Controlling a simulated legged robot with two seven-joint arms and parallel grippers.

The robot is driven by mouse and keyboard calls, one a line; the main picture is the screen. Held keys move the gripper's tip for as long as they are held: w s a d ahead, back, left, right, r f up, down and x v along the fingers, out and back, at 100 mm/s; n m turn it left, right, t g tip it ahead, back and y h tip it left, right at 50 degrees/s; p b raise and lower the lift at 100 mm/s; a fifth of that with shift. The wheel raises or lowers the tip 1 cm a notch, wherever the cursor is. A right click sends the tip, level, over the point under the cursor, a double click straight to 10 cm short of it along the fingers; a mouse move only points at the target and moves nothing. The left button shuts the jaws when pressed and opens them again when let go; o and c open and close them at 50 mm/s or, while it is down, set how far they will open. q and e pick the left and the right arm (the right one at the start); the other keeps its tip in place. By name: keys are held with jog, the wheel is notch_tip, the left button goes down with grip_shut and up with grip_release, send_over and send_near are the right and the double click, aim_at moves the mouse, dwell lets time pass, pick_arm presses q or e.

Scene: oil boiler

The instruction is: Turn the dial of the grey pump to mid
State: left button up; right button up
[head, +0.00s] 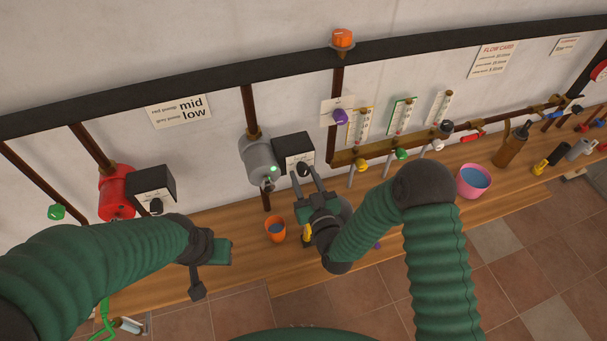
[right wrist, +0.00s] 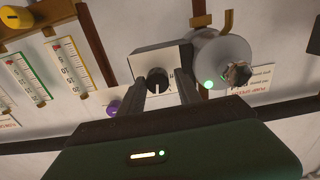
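The grey pump (head: 261,160) is on the wall pipe, with a lit green light on its front. Its black control box (head: 294,148) stands to its right and carries a dark round dial (head: 303,169). In the right wrist view the dial (right wrist: 157,79) shows between my fingers, with a pale mark on it. My right gripper (head: 306,176) is open, its two fingers at either side of the dial; I cannot tell whether they touch it. My left gripper (head: 205,278) is at the lower left, away from the pump; its fingers are not clear.
A red pump (head: 116,192) with its own box (head: 153,184) is to the left. A wall card (head: 180,110) reads red pump mid, grey pump low. An orange cup (head: 275,229) and a pink bucket (head: 473,181) stand on the wooden bench (head: 250,262). Gauges (head: 402,115) hang right of the box.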

jog(key=shift+d, duration=0.2)
jog(key=shift+c, duration=1.2)
jog(key=shift+w+d+f, duration=0.1)
jog(key=shift+w, duration=0.05)
jog(key=shift+c, duration=1.2)
grip_shut()
pick_arm(q)
jog(key=shift+d, duration=0.25)
